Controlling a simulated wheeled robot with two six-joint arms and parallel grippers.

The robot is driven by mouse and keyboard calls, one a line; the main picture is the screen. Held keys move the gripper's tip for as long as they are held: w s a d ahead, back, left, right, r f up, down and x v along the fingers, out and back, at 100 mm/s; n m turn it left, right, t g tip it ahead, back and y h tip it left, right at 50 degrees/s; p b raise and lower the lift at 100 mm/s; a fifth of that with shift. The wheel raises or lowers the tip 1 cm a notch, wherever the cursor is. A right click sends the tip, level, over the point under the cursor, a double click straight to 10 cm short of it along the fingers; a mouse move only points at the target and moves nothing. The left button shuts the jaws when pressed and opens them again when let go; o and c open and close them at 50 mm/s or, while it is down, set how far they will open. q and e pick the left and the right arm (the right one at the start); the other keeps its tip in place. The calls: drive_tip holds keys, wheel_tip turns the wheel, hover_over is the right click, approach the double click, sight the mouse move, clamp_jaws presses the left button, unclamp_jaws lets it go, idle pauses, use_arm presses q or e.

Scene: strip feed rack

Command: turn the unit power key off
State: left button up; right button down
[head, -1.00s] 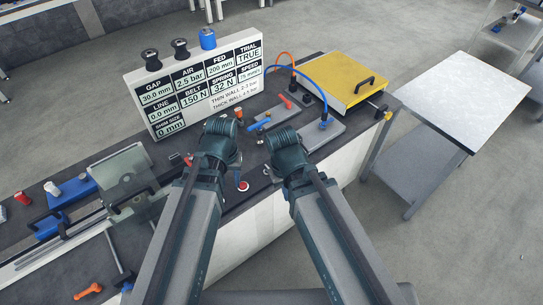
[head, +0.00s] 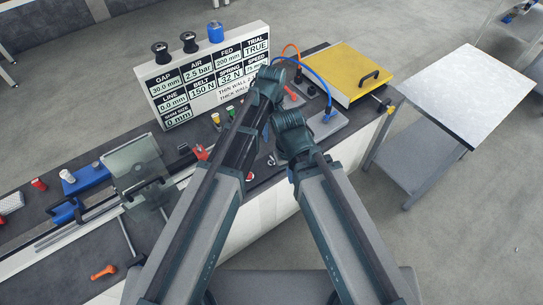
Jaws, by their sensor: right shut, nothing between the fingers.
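I cannot make out the unit power key for certain; it may be hidden behind my arms or too small to tell. My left gripper (head: 267,86) is over the bench just right of the display board's lower corner, its fingers hidden by its wrist. My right gripper (head: 290,122) is just below and to the right of it, close beside it, over the bench near the grey plate. Its fingers are hard to see; it is shut and holds nothing.
The display board (head: 180,111) stands behind my arms. A yellow-lidded box (head: 349,75) and a grey plate with a blue hose (head: 328,122) lie right. Coloured buttons (head: 216,118) and a red part (head: 201,153) are left. A side table (head: 466,92) stands far right.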

sight(271, 158)
use_arm(q)
wheel_tip(271, 158, down, 14)
drive_tip(key=b, duration=1.3)
drive_tip(key=shift+r+b, duration=0.15)
drive_tip(key=shift+b, duration=0.15)
drive_tip(key=shift+c, duration=0.3)
clamp_jaws()
